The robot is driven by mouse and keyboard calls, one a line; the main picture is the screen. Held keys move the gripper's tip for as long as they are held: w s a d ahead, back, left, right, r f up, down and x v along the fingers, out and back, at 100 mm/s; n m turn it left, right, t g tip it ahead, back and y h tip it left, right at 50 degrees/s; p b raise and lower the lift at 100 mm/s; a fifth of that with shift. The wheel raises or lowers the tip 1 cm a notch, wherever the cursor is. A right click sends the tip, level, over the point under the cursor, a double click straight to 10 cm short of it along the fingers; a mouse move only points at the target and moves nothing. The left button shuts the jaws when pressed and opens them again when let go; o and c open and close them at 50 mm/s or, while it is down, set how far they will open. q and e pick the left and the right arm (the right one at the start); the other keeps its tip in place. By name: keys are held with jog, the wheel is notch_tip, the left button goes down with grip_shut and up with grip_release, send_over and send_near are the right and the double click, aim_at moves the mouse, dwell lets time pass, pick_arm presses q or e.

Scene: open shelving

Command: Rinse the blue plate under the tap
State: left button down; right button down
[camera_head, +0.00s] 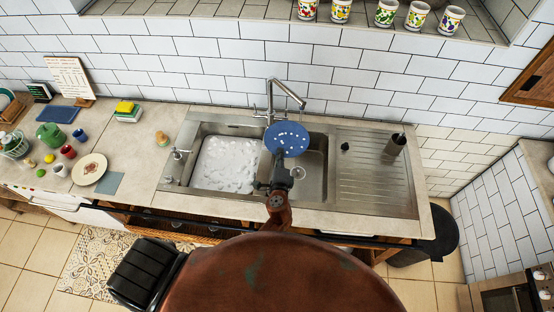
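The blue plate (286,138) is at the sink, above the left end of the right basin (316,170), its face tilted up with several white spots on it. The metal tap (270,98) stands behind it; its spout reaches right and ends above the plate. I see no clear water stream. My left gripper (281,157) is at the plate's near edge and appears shut on it; the fingertips are small and partly hidden. The left basin (198,180) holds white suds (225,163). My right gripper is not in view.
A ribbed drainboard (375,185) with a dark cup (395,144) lies right of the sink. Patterned cups (385,13) line the ledge above.

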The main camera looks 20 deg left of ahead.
aim_at(287, 142)
pick_arm(q)
jog(key=w+b, duration=0.1)
jog(key=w, duration=0.1)
jog(key=w+f, duration=0.1)
jog(key=w, duration=0.2)
jog(key=shift+d+b, duration=0.15)
jog(key=shift+b, duration=0.2)
jog(key=shift+w+f+b, duration=0.15)
jog(key=shift+w+b, duration=0.35)
jog(key=shift+w, duration=0.75)
jog(key=shift+d, duration=0.2)
jog(key=shift+d, duration=0.45)
jog(key=shift+a, duration=0.2)
jog(key=shift+a, duration=0.4)
jog(key=shift+s, duration=0.1)
